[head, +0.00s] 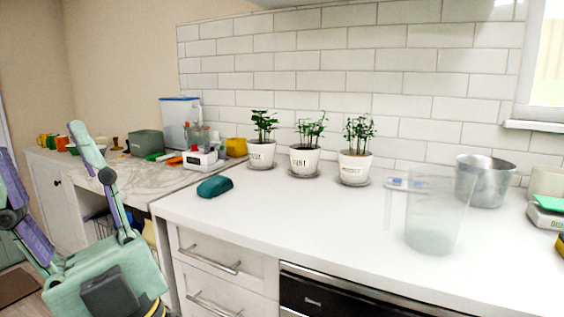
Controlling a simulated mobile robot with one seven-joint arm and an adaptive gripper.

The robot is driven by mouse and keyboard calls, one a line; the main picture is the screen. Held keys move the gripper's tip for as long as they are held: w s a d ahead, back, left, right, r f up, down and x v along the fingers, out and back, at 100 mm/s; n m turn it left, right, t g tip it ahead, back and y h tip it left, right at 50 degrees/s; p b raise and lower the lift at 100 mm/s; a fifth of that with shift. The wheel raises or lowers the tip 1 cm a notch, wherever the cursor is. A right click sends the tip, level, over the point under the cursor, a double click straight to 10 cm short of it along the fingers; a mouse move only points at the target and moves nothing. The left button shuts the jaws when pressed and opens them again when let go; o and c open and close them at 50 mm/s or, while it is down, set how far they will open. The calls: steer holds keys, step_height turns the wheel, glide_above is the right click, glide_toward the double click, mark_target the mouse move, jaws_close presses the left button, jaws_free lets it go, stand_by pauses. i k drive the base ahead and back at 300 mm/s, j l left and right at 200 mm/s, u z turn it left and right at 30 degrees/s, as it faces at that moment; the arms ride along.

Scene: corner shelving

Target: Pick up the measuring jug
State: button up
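The measuring jug (432,222) is a clear, see-through jug standing upright on the white counter at the right of the head view. Its handle is on its left side. My gripper (42,150) is at the lower left, in front of the counter's left end. Its two fingers point up and are spread apart, with nothing between them. The gripper is far to the left of the jug and does not touch it.
A metal pot (481,182) stands close behind the jug, to the right. Three white potted plants (305,161) line the wall. A teal object (214,187) lies on the counter's left. A scale (546,215) is at the right edge.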

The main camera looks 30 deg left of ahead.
mark_target(438, 199)
steer(key=i+j, duration=0.1)
steer(key=j, duration=1.9)
